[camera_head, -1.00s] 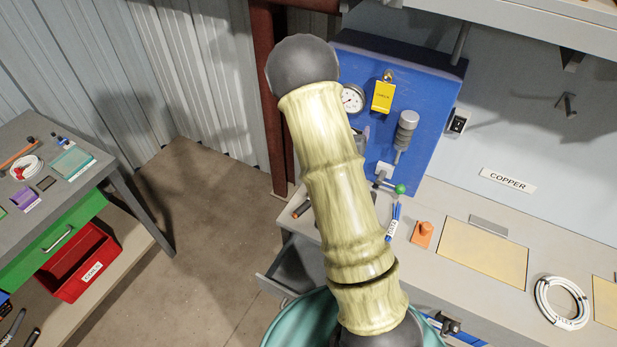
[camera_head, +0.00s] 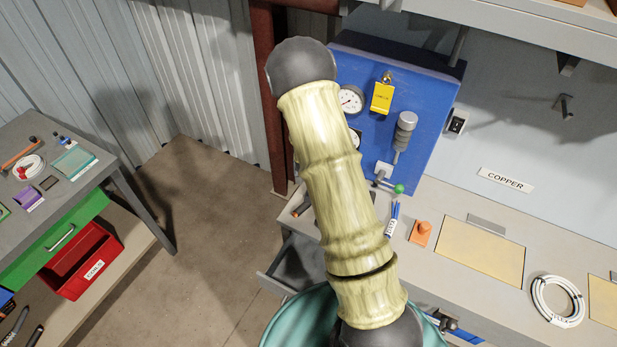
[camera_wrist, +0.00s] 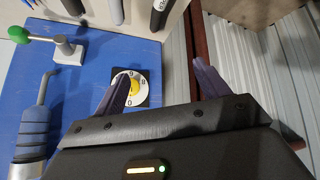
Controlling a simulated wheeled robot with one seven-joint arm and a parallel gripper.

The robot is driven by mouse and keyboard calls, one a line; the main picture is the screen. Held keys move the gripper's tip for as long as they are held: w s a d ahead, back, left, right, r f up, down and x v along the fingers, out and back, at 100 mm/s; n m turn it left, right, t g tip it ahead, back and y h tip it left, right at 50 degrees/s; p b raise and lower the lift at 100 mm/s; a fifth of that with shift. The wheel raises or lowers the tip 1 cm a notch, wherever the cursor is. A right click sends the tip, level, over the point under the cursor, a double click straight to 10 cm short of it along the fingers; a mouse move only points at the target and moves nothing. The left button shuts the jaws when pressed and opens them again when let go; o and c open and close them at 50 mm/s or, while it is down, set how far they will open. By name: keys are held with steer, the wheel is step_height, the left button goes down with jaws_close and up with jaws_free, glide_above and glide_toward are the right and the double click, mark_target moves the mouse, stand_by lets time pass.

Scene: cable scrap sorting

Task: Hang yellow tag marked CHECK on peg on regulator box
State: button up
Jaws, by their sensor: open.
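The yellow tag (camera_head: 382,97) hangs from a brass-coloured peg (camera_head: 387,77) on the front of the blue regulator box (camera_head: 425,98); its small lettering is too small to read for sure. The box also fills the left of the wrist view (camera_wrist: 60,98). My gripper (camera_wrist: 163,85) is open, with nothing seen between its two dark purple fingers. Its left finger is in front of the box, beside a dial with a yellow centre (camera_wrist: 143,88). The tag is not in the wrist view. My arm hides my gripper in the head view.
On the box are a gauge (camera_head: 350,99), a grey cylinder fitting (camera_head: 404,130) and a lever with a green knob (camera_head: 398,189). The bench holds an orange piece (camera_head: 421,232) and a white cable coil (camera_head: 558,301). A red bin (camera_head: 90,262) stands at left.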

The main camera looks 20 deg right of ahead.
steer(key=shift+s+a+f+n+g+y, duration=0.15)
steer(key=shift+s+a+f+g+y, duration=0.25)
steer(key=shift+a+f, duration=0.25)
steer(key=shift+s+a+f+n+g+y, duration=0.2)
steer(key=shift+s+a+f+g, duration=0.1)
steer(key=shift+a+f+g, duration=0.3)
steer(key=shift+a+r, duration=0.1)
steer(key=shift+r, duration=0.05)
steer(key=s+a+r+n+g+y+b, duration=0.1)
steer(key=s+a+r, duration=0.2)
steer(key=s+r, duration=0.5)
steer(key=s+a+r+n+g+y+b, duration=0.1)
steer(key=s+a+r, duration=0.3)
steer(key=s+r, duration=0.5)
steer(key=s+b, duration=0.1)
steer(key=s, duration=0.3)
stand_by(0.3)
